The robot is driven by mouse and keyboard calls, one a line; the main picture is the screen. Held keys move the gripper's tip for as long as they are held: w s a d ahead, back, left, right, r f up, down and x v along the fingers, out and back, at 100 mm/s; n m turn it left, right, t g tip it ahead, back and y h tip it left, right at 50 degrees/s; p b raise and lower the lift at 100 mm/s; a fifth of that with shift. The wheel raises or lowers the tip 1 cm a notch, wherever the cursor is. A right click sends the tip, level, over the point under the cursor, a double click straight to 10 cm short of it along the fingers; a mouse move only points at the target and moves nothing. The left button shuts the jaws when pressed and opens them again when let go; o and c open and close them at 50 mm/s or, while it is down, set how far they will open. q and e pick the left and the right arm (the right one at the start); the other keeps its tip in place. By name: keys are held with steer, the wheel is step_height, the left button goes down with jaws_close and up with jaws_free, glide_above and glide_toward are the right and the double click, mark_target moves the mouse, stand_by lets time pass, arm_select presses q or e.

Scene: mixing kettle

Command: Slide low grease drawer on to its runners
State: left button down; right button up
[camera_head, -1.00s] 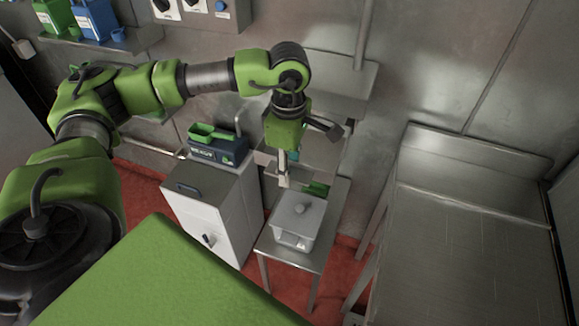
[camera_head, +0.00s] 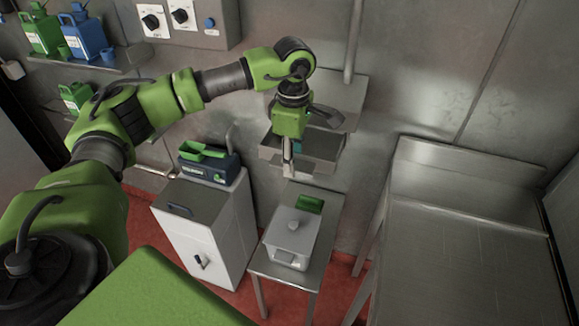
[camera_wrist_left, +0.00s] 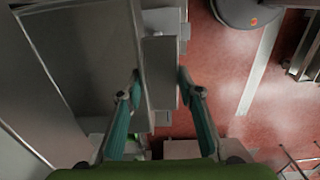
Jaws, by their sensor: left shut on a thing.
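The low grease drawer (camera_head: 318,145) is a shallow grey steel tray with a dark inside, in the middle of the head view. It is held in the air just below a steel housing (camera_head: 345,91) on the wall. My left gripper (camera_head: 288,160) points down and is shut on the drawer's near left side. In the left wrist view a grey steel piece (camera_wrist_left: 160,75) lies between the two fingers of the left gripper (camera_wrist_left: 160,95). The runners are hidden, so I cannot tell if the drawer touches them. My right gripper is not in view.
A steel stand (camera_head: 327,225) below bears a lidded grey container (camera_head: 292,237) and a green scoop (camera_head: 310,203). A white cabinet (camera_head: 205,240) with a dark blue device (camera_head: 210,168) stands to its left. A large steel table (camera_head: 470,240) is at right.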

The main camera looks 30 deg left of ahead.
arm_select(q)
steer(key=shift+w+a, duration=0.25)
steer(key=shift+w, duration=0.8)
steer(key=shift+w+a, duration=0.25)
steer(key=shift+w, duration=0.8)
steer(key=shift+w+a, duration=0.25)
steer(key=shift+w, duration=0.85)
steer(key=shift+w+a, duration=0.25)
steer(key=shift+w, duration=0.8)
steer(key=shift+r, duration=0.15)
steer(key=shift+w+a+r, duration=0.1)
steer(key=shift+w, duration=0.1)
